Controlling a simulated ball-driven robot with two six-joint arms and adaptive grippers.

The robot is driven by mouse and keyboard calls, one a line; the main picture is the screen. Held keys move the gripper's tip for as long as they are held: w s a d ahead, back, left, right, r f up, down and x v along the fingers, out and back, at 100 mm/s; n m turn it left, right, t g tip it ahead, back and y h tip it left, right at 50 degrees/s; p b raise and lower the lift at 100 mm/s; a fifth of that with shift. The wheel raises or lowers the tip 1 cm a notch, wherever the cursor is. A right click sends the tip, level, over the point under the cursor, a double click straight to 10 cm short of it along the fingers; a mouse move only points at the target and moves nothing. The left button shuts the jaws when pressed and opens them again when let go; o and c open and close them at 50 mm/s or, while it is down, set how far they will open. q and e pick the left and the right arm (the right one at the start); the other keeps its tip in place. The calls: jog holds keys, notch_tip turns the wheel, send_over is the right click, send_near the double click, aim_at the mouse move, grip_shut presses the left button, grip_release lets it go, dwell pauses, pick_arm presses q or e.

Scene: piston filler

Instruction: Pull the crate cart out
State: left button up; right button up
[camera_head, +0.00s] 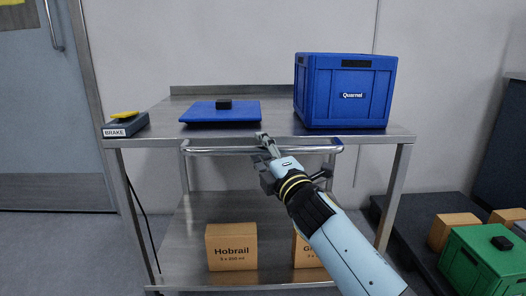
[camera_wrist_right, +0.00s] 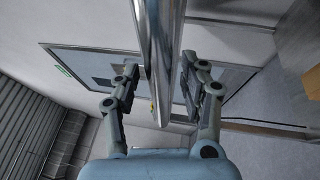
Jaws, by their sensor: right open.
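The crate cart (camera_head: 165,122) is a steel two-shelf cart straight ahead in the head view. A blue crate (camera_head: 343,107) labelled Quarrel or similar stands on its top at the right. A shiny horizontal handle bar (camera_head: 220,150) runs along the cart's front edge. My right gripper (camera_head: 264,148) is at the middle of the bar. In the right wrist view the bar (camera_wrist_right: 164,45) passes between the two spread fingers of the gripper (camera_wrist_right: 158,85), with gaps visible on both sides. My left gripper is not in view.
A brake pedal box (camera_head: 126,125) with a yellow top sits at the cart's left corner. A blue flat tray (camera_head: 220,115) lies on top. Cardboard boxes (camera_head: 232,247) stand on the lower shelf. A green crate (camera_head: 480,262) and a dark platform are at right. Floor at left is clear.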

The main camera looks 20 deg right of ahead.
grip_shut()
dwell(0.6)
